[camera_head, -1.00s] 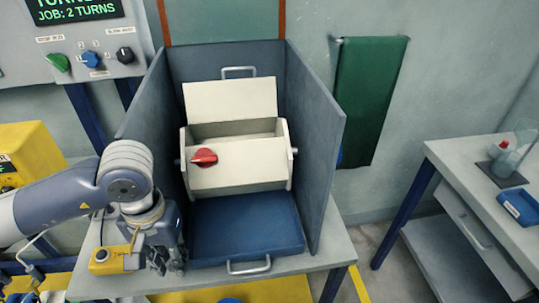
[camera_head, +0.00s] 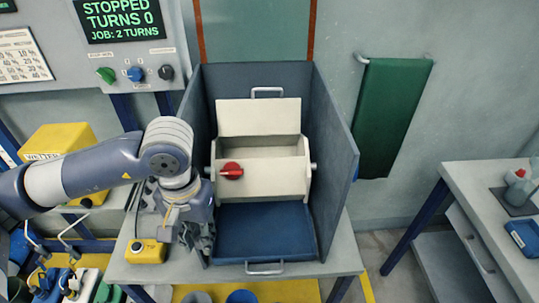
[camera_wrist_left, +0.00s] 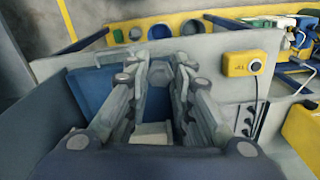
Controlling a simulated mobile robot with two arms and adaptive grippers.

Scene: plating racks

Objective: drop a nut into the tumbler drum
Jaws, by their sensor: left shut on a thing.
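The tumbler drum (camera_head: 267,182) is a cream box with a red knob (camera_head: 231,171) on its front. It sits in a grey-blue booth with its lid (camera_head: 258,117) standing up, open at the top. My left gripper (camera_head: 203,245) points down by the booth's front left edge, left of and below the drum. In the left wrist view its fingers close on a small grey round thing (camera_wrist_left: 160,72), seemingly the nut, partly hidden by the fingers. My right gripper is not in view.
The booth's side walls (camera_head: 337,165) flank the drum. A blue tray (camera_head: 265,230) lies in front of it. A yellow box (camera_head: 146,251) is on the bench left of my gripper. The panel screen (camera_head: 120,20) reads stopped, turns 0. A side table (camera_head: 470,180) stands at right.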

